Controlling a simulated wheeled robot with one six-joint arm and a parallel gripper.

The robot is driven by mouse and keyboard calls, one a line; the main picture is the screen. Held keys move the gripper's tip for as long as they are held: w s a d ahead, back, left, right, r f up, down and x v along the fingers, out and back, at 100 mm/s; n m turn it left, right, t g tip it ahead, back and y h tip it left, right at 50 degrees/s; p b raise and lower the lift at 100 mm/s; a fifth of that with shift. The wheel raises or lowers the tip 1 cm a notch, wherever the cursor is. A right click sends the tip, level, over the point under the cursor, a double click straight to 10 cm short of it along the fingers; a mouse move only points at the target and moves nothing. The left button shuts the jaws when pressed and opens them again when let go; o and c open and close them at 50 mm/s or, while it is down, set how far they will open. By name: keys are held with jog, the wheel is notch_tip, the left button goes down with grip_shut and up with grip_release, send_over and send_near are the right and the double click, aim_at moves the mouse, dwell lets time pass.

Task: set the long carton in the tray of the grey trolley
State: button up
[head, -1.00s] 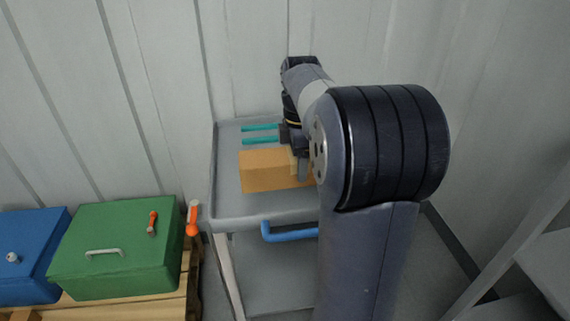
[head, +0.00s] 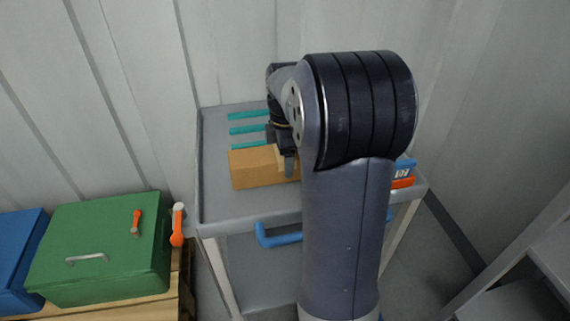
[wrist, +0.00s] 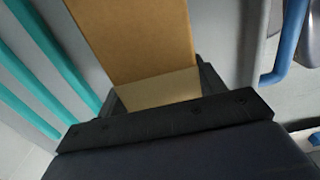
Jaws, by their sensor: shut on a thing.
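The long carton (head: 257,168) is a plain brown box, seen in the head view over the tray of the grey trolley (head: 212,203). My gripper (head: 287,160) is shut on the carton's right part, and my arm hides the carton's right end. In the wrist view the carton (wrist: 135,40) runs away from between the jaws (wrist: 160,92). The carton lies level and within the tray's rim as seen from above. I cannot tell whether its underside touches the tray floor.
Several teal bars (head: 248,130) lie behind the carton in the tray. An orange and blue item (head: 403,180) sits at the tray's right. A blue handle (head: 278,236) is on the trolley's front. Green (head: 105,250) and blue (head: 18,262) boxes stand left on a wooden pallet.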

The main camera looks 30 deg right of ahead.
jog(key=shift+f, duration=0.9)
jog(key=shift+f, duration=0.1)
jog(key=o, duration=1.3)
notch_tip(320, 180, up, 12)
jog(key=shift+r+p, duration=0.1)
jog(key=shift+p, duration=1.1)
